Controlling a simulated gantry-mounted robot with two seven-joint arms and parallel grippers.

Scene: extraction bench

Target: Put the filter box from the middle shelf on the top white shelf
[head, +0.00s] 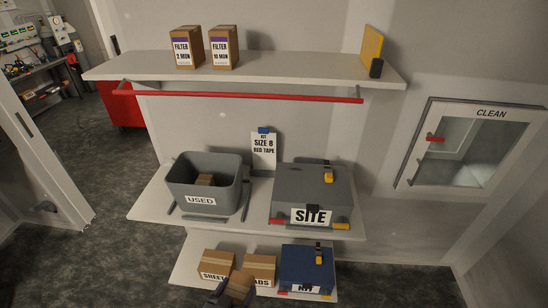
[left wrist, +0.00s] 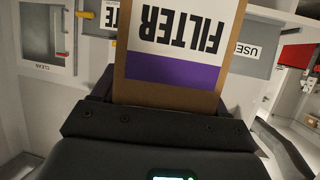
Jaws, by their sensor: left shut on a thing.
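A brown filter box (left wrist: 170,92) with a white and purple FILTER label fills the upper middle of the left wrist view, its lettering upside down there. My left gripper (left wrist: 155,118) is shut on it. In the head view the held box (head: 240,284) shows at the bottom edge, in front of the lowest shelf, partly cut off. The top white shelf (head: 280,70) carries two upright filter boxes, FILTER 2 MON (head: 187,47) and FILTER 10 MON (head: 223,47), left of its middle. The middle shelf (head: 150,200) holds no other filter box that I can make out. My right gripper is out of view.
A red bar (head: 240,97) runs under the top shelf. A yellow plate (head: 371,47) and a black item stand at its right end; its middle is clear. A grey USED bin (head: 190,181) and grey SITE case (head: 310,190) stand below, with cartons and a blue case (head: 305,266) lowest.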

